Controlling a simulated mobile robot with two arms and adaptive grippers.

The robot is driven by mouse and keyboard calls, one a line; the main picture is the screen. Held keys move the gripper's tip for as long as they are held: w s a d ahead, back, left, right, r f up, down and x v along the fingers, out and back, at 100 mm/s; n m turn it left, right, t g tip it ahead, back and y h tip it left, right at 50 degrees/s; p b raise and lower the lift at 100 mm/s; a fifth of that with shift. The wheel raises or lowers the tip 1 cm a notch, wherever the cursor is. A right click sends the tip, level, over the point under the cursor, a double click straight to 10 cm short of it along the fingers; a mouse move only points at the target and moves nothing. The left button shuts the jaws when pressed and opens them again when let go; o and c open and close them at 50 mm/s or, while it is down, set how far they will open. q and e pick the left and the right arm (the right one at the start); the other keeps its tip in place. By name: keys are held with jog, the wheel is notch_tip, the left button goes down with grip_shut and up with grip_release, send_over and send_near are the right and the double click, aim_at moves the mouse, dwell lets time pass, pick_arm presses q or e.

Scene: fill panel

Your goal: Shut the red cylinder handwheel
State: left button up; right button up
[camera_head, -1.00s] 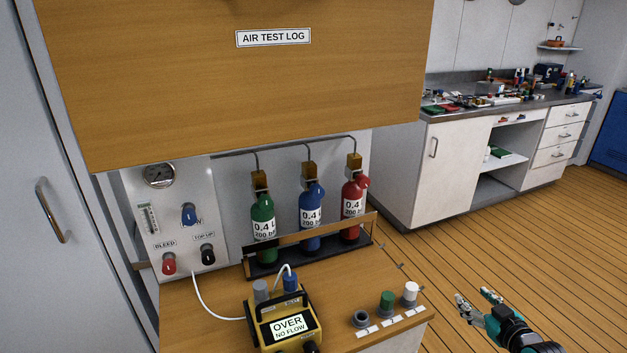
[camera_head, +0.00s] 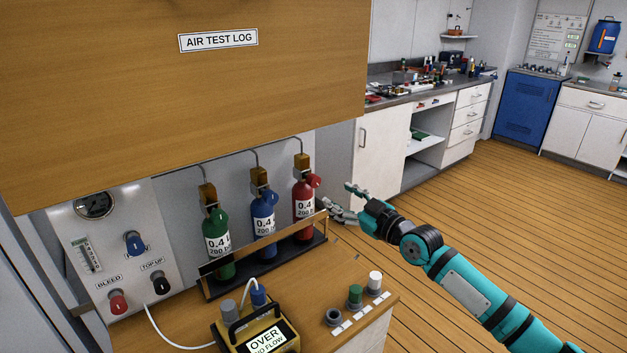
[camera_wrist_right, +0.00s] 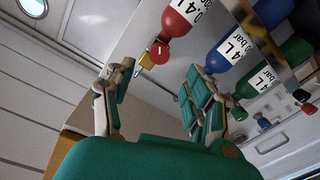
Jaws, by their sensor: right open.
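The red cylinder (camera_head: 303,208) stands rightmost in the black rack, under a brass valve block. Its red handwheel (camera_head: 314,181) sticks out on the right side of the valve. My right gripper (camera_head: 338,196) is open and empty, just right of the red cylinder, with its fingers pointing toward it. In the right wrist view the red handwheel (camera_wrist_right: 160,52) shows beyond and between the spread fingertips (camera_wrist_right: 159,74), apart from them. The red cylinder (camera_wrist_right: 187,15) appears upside down there. My left gripper is not in view.
A blue cylinder (camera_head: 263,212) and a green cylinder (camera_head: 216,235) stand left of the red one. A wooden rail (camera_head: 270,237) crosses in front. A yellow analyser (camera_head: 257,335) and several caps sit on the bench below. The large wooden panel (camera_head: 180,110) overhangs above.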

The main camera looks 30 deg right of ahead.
aim_at(316, 183)
jog(key=w, duration=0.7)
jog(key=w+a, duration=0.1)
jog(key=w, duration=0.2)
jog(key=shift+w+a, duration=0.1)
jog(key=shift+w, duration=0.05)
jog(key=shift+c, duration=0.4)
grip_shut()
